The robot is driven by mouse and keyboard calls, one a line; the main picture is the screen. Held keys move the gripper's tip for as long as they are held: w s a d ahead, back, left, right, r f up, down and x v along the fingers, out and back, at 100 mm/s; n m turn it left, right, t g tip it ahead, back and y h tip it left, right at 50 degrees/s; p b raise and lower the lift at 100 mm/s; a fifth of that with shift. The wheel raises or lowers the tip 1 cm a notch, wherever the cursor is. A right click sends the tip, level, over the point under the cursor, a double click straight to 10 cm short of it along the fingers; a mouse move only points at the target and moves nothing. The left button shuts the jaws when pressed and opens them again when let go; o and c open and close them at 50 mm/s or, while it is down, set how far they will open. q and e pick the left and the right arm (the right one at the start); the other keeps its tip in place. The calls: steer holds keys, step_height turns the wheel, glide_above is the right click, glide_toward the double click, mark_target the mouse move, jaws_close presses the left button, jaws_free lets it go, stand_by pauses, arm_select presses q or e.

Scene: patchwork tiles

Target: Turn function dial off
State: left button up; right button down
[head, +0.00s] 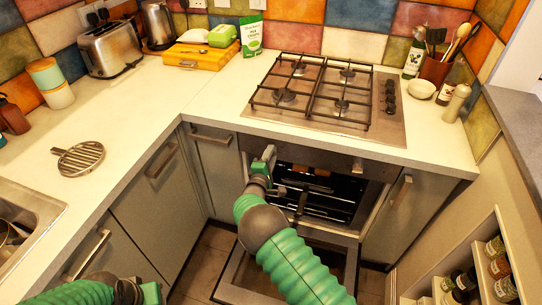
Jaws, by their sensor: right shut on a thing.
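The oven (315,190) is below the hob, with its door (235,275) folded down and dark racks inside. Its steel control panel (315,158) runs under the worktop edge. A knob (357,167) shows at the right part of the panel. My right gripper (269,156) is at the panel's left end, shut on the function dial, which the gripper hides. The dial's setting cannot be read. My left gripper (140,293) is at the bottom left edge, partly cut off, away from the oven; its jaws are not clear.
A gas hob (325,95) with black grates is above the oven. A round trivet (80,158) lies near the sink (25,215). A spice shelf (470,265) is at lower right.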

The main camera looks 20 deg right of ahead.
steer(key=shift+a+f+n, duration=0.1)
steer(key=shift+f+n, duration=0.05)
steer(key=shift+n, duration=0.8)
steer(key=shift+a+f+n, duration=0.1)
steer(key=shift+n, duration=0.85)
steer(key=c, duration=1.4)
jaws_free()
steer(key=o, duration=0.4)
steer(key=shift+w, duration=0.1)
steer(key=shift+r, duration=0.15)
steer(key=shift+d, duration=0.15)
